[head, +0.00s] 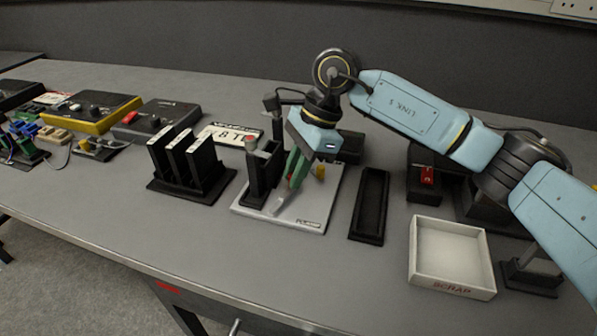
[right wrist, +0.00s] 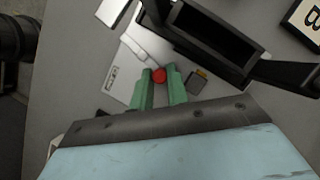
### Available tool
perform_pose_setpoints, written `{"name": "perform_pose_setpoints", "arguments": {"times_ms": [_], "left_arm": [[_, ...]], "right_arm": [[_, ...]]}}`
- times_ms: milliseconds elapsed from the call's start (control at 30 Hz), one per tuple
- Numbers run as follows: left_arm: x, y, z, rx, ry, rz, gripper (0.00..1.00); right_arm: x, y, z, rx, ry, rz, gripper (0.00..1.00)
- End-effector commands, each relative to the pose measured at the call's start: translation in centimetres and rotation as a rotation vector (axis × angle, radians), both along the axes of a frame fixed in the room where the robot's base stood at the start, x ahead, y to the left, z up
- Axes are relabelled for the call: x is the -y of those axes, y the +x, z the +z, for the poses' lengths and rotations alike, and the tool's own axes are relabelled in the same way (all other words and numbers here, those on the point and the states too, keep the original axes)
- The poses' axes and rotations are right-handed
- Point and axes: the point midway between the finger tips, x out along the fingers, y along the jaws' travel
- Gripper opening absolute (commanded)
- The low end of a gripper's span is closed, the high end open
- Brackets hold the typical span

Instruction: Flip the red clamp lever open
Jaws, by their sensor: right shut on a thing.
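The clamp lever shows as a grey bar with a red tip, low over a pale base plate (head: 305,215). In the right wrist view the red tip (right wrist: 159,75) sits between my green fingertips. My right gripper (head: 293,183) reaches down over the plate and is shut on the lever; its fingers hide part of the lever in the head view. The grey bar (head: 275,206) slopes toward the plate's front. A black upright holder (head: 262,172) stands on the plate just left of my fingers. My left gripper is out of view.
A black slotted rack (head: 185,165) stands left of the plate. A narrow black tray (head: 370,203) and a white scrap bin (head: 451,257) lie to the right. A box with a red switch (head: 427,176) stands behind the bin. The bench front is mostly clear.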

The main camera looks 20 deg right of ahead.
Motion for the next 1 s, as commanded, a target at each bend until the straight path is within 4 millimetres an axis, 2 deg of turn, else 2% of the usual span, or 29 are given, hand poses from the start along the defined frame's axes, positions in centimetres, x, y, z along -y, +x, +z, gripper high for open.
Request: {"name": "perform_pose_setpoints", "arguments": {"times_ms": [233, 667, 700, 833, 867, 1000], "left_arm": [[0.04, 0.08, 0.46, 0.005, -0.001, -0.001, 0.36], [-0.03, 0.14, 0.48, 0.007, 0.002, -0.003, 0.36], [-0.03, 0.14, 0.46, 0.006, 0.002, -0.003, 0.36], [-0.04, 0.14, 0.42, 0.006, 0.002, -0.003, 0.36], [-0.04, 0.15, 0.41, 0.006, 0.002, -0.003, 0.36], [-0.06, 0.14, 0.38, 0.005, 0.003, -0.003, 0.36]], "right_arm": [[-0.21, 0.24, 0.03, 0.002, 0.000, 0.067, 0.00], [-0.22, 0.26, 0.02, 0.002, 0.000, 0.079, 0.00], [-0.22, 0.26, 0.02, 0.002, 0.000, 0.079, 0.17], [-0.22, 0.26, 0.02, 0.002, 0.000, 0.079, 0.34], [-0.22, 0.26, 0.02, 0.002, 0.000, 0.079, 0.38], [-0.21, 0.26, 0.02, 0.001, 0.000, 0.079, 0.38]]}}
